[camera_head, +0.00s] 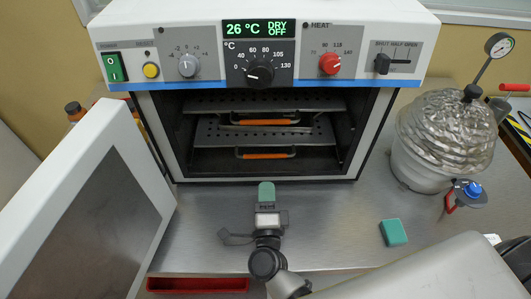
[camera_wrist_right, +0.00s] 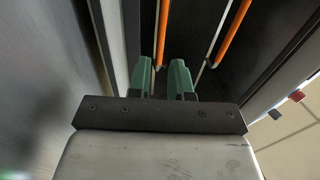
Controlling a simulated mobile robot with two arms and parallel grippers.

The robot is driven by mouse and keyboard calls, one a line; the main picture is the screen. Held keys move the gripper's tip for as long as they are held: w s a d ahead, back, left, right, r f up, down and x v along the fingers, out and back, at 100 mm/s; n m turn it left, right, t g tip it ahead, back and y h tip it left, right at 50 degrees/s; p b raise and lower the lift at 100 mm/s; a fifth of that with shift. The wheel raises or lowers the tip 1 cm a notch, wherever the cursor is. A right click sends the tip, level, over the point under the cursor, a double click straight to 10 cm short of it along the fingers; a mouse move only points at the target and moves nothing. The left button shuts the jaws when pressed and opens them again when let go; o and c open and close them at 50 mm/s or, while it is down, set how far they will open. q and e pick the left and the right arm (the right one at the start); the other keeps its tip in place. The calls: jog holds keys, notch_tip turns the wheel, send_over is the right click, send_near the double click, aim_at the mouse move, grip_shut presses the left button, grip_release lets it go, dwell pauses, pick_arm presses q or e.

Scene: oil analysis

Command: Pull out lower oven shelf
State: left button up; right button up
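The oven (camera_head: 265,60) stands with its door (camera_head: 85,210) swung open to the left. Inside, the lower shelf (camera_head: 210,137) has an orange handle (camera_head: 265,156) and sits inside the chamber. The upper shelf (camera_head: 215,104) with its own orange handle (camera_head: 265,122) is above it. My right gripper (camera_head: 266,187) is in front of the opening, its green fingers toward the lower handle. In the right wrist view the fingers (camera_wrist_right: 160,75) are apart and empty, with the lower handle (camera_wrist_right: 162,32) beyond, in line with the gap. The upper handle (camera_wrist_right: 235,35) is to its right. My left gripper is out of view.
A teal block (camera_head: 393,232) lies on the metal bench (camera_head: 345,225) right of the gripper. A ribbed vessel (camera_head: 445,135) with a gauge stands right of the oven. A red tray (camera_head: 197,285) is at the front edge. The open door closely bounds the left side.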

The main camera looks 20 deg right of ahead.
aim_at(266, 167)
jog(key=p+x, duration=0.1)
jog(key=x, duration=0.6)
jog(key=shift+w+r+p, duration=0.2)
jog(key=shift+w+p, duration=0.1)
jog(key=shift+w+d+r, duration=0.1)
jog(key=shift+w+d, duration=0.15)
jog(key=shift+w, duration=0.35)
jog(key=shift+c, duration=0.5)
grip_shut()
